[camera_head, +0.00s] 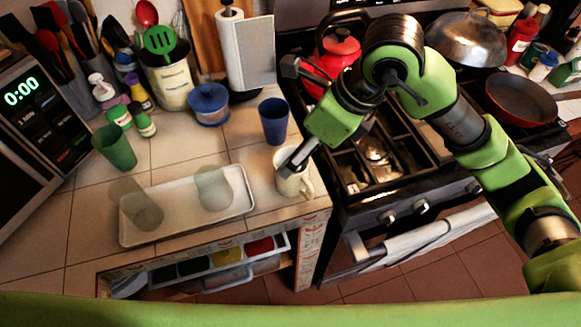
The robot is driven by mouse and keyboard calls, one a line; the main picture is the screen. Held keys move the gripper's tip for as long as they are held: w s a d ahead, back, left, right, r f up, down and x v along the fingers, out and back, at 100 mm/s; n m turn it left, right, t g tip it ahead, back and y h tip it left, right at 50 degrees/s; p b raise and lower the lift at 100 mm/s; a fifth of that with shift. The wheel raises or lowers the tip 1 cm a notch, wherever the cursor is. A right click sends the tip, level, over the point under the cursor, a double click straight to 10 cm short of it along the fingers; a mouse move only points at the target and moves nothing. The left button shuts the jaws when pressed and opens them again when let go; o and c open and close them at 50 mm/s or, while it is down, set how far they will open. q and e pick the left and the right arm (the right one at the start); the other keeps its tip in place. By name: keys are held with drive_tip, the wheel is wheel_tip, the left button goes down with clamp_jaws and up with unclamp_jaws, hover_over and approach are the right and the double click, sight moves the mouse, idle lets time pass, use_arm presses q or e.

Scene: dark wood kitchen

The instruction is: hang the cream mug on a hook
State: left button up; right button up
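The cream mug (291,184) stands upright on the tiled counter near its right front corner, beside the stove. Its handle points right, toward the front edge. My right gripper (297,160) reaches down from the right over the mug, with a dark fingertip at or just inside its rim. I cannot tell whether the fingers are closed on the mug wall. My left gripper is not in view. I see no hook in this view.
A blue cup (273,121) stands close behind the mug. A pale tray (185,232) with two translucent cups lies to the left. A paper towel holder (246,52) stands behind. The stove (385,190) with a red kettle (337,55) is at right.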

sight(296, 178)
drive_tip(key=shift+w+d+f+h, duration=0.2)
drive_tip(key=shift+w+d+h, duration=0.1)
drive_tip(key=shift+d, duration=0.1)
drive_tip(key=p+x, duration=0.1)
drive_tip(key=x, duration=0.7)
drive_tip(key=shift+f+p, duration=0.1)
drive_tip(key=shift+p, duration=0.3)
drive_tip(key=shift+f+p, duration=0.3)
drive_tip(key=x, duration=0.1)
drive_tip(key=p+x, duration=0.1)
drive_tip(key=x, duration=0.1)
drive_tip(key=shift+w+f, duration=0.25)
drive_tip(key=shift+f, duration=0.05)
drive_tip(key=shift+w+a+f, duration=0.1)
drive_tip(key=shift+f, duration=0.35)
drive_tip(key=c, duration=1.5)
drive_tip(key=shift+r, duration=0.1)
